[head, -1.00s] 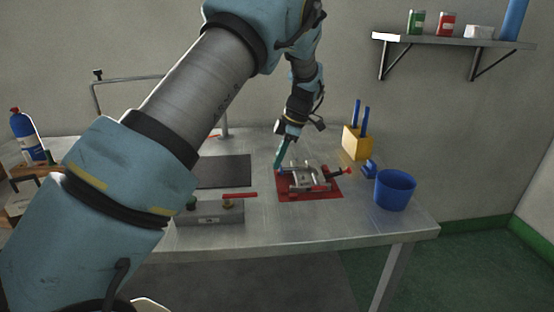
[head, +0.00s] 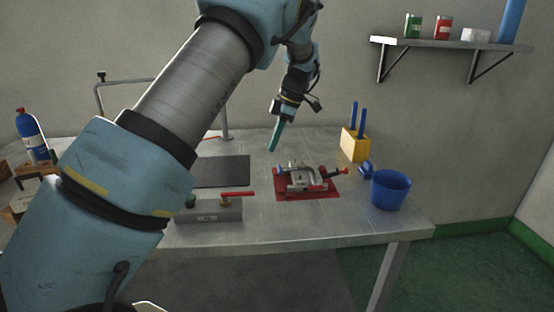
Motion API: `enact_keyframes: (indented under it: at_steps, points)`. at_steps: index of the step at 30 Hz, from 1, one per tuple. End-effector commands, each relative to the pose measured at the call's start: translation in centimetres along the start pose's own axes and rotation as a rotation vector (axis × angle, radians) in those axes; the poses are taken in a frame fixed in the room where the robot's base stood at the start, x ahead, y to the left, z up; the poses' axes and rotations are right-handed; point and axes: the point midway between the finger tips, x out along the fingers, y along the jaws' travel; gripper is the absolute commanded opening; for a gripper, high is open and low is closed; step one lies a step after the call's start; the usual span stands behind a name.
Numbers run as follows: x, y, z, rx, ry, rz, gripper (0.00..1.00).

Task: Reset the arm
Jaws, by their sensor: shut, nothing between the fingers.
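My gripper (head: 273,146) hangs from my arm above the metal table (head: 350,225), with its teal fingers pointing down and slightly left. It is shut and empty. It is a little above and behind a metal clamped mould (head: 300,177), which lies on a red mat (head: 318,194). A visible gap separates the fingertips from the mould. My large arm links cover the left and middle of the view and hide part of the table.
A blue cup (head: 390,190) stands at the right edge. A yellow block (head: 354,146) holds blue-handled tools. A grey box (head: 210,211) with a red handle is at the front, a dark mat (head: 222,172) behind. A wall shelf (head: 450,43) holds cans.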

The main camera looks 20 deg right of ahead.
Motion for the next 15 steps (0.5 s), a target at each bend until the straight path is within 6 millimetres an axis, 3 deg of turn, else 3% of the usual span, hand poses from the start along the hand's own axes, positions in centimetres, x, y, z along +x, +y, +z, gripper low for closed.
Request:
enact_keyframes:
  at_steps: [7,15]
  points:
    - [-4.3,0.1,-0.1,-0.002,0.000,0.002,0.00]
    - [-5.8,0.0,-0.2,-0.003,0.002,-0.001,0.00]
